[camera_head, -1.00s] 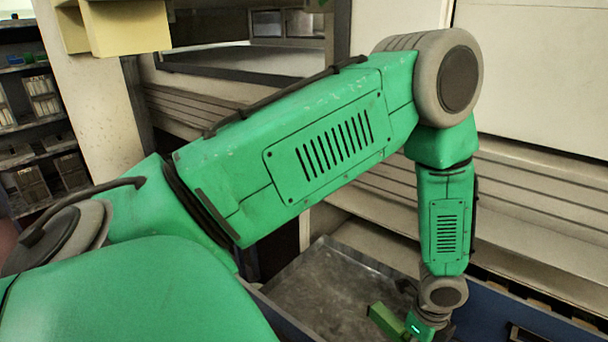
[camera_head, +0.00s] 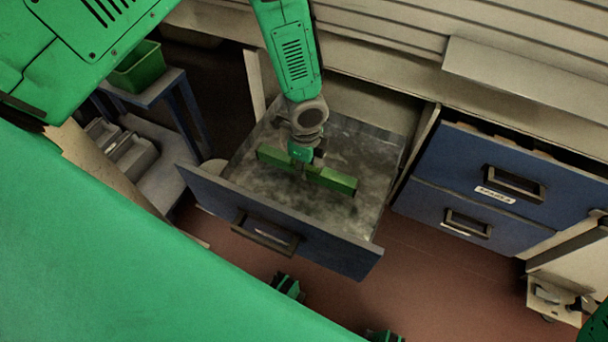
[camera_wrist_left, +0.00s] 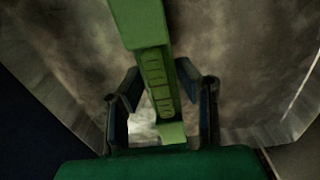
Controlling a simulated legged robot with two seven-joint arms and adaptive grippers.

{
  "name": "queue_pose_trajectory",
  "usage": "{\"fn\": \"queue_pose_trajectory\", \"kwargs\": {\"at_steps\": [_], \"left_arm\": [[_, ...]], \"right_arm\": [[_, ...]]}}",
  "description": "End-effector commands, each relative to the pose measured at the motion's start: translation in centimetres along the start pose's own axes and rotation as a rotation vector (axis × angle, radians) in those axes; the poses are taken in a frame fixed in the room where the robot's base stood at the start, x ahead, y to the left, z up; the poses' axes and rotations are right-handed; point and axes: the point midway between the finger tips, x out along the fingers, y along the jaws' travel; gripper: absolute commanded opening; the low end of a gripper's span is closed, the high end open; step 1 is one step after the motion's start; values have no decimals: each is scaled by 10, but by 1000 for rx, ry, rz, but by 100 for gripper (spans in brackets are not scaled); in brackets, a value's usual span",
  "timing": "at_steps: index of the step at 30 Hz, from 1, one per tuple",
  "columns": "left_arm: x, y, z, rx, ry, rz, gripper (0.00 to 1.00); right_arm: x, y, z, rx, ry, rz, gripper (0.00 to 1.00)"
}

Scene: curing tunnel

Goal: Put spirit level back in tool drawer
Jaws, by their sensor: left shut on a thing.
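The spirit level is a green bar (camera_head: 335,180) held over the floor of an open, blue-fronted drawer (camera_head: 330,238). My left gripper (camera_head: 303,165) reaches down from above and is shut around the bar's middle. In the left wrist view the level (camera_wrist_left: 140,25) runs between the two dark fingers of my left gripper (camera_wrist_left: 163,92). Whether the bar touches the drawer floor I cannot tell. No other thing shows in this drawer. My right gripper is not in view.
A green bin (camera_head: 138,68) stands on a small table at the left. Reddish floor (camera_head: 420,265) lies in front.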

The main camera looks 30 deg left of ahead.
Motion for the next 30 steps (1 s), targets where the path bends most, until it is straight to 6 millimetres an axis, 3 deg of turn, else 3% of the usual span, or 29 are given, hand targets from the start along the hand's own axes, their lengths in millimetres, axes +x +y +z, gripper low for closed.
{"fn": "queue_pose_trajectory", "kwargs": {"at_steps": [9,19,20,21,30], "left_arm": [[39,-1,-2,1,-2,-2,0],[42,-1,0,1,2,-2,0],[42,-1,0,1,1,-2,36],[41,-1,0,1,1,-2,50],[40,-1,-1,1,-1,-2,50]], "right_arm": [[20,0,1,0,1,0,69],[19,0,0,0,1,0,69],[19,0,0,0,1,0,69],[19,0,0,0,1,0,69],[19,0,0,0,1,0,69]]}}
